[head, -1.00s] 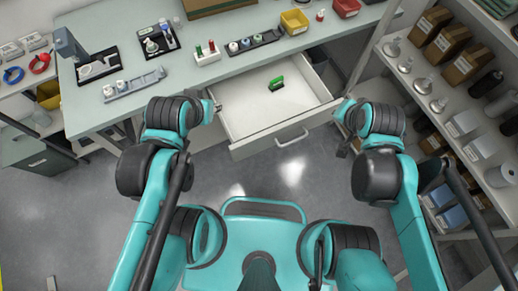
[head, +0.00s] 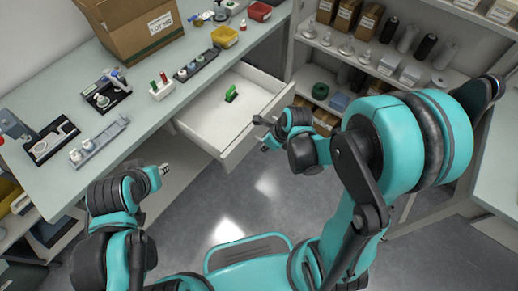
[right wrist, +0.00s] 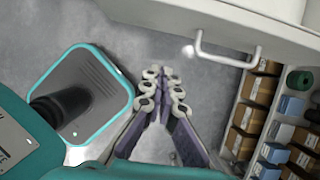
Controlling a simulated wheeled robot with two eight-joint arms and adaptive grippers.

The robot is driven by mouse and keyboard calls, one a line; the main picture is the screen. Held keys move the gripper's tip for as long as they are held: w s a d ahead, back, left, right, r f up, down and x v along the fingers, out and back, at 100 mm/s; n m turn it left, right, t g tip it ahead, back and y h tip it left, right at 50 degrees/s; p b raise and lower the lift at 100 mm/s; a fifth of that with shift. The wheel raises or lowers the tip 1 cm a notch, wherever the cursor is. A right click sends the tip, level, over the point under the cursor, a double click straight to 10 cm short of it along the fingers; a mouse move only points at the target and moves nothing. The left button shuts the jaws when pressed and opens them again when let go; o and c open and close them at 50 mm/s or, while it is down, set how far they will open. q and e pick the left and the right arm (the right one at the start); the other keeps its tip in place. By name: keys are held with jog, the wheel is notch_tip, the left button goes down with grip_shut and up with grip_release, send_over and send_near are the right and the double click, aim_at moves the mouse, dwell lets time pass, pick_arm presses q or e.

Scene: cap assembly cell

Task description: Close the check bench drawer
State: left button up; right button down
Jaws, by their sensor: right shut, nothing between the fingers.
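The white drawer (head: 203,122) of the pale green-topped bench (head: 52,97) stands open, with a small green object (head: 231,93) lying inside. In the right wrist view the drawer front (right wrist: 270,22) and its grey bar handle (right wrist: 225,50) are at the top right. My right gripper (head: 263,133) is in front of the drawer front, apart from the handle. In the right wrist view its fingers (right wrist: 163,84) are shut and empty, below and left of the handle. My left gripper (head: 163,170) is left of the drawer, beside the bench; its jaws are too small to read.
A cardboard box (head: 135,25), a yellow bin (head: 224,37) and several small fixtures stand on the bench. A shelf rack (head: 322,45) with boxes and spools stands behind and right of the drawer. The grey floor (head: 235,205) before the drawer is clear.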

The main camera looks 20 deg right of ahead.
jog(key=b, duration=0.4)
send_near(250, 147)
jog(key=s+f, duration=0.3)
jog(key=s, duration=0.1)
jog(key=w+a, duration=0.3)
jog(key=shift+w, duration=0.15)
jog(key=shift+w, duration=0.1)
